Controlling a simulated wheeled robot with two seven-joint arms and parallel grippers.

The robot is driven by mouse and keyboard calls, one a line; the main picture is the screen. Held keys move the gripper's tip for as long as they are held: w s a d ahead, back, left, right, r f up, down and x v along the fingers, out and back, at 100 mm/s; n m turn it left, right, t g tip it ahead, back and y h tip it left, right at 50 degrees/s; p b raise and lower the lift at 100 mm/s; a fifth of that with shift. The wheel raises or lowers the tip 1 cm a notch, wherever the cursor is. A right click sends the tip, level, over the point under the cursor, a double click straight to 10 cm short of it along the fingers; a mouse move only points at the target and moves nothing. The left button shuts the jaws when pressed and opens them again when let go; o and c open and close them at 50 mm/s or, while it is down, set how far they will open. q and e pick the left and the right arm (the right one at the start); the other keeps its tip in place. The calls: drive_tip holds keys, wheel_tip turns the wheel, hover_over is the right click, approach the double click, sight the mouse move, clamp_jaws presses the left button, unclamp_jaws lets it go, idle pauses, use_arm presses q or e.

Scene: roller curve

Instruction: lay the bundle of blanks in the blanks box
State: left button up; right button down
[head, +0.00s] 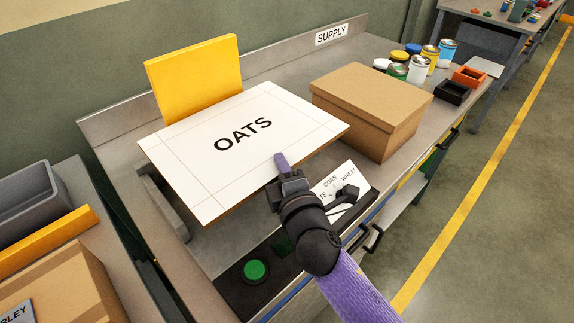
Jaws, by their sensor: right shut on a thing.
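A flat white bundle of blanks (205,165) printed OATS, with thin fold lines and a brown edge, shows in the middle of the head view. My right gripper (284,172) is shut on its near right edge, with one purple finger showing on top. The bundle is over a grey-walled holder (165,207) with an upright yellow back panel (195,75), which may be the blanks box. The bundle hides most of the holder, and I cannot tell whether it rests on it. My left gripper is not in view.
A brown carton (365,92) stands just right of the bundle. Several cans and small bins (452,92) are behind it. A selector knob (347,193) and a green button (256,271) sit at the front edge. A grey bin (22,205) is at left.

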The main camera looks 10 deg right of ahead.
wheel_tip(320, 180, down, 8)
drive_tip(key=b, duration=0.6)
drive_tip(key=shift+r, duration=0.15)
drive_tip(key=shift+f+b, duration=0.55)
drive_tip(key=shift+b, duration=0.15)
unclamp_jaws()
idle(0.5)
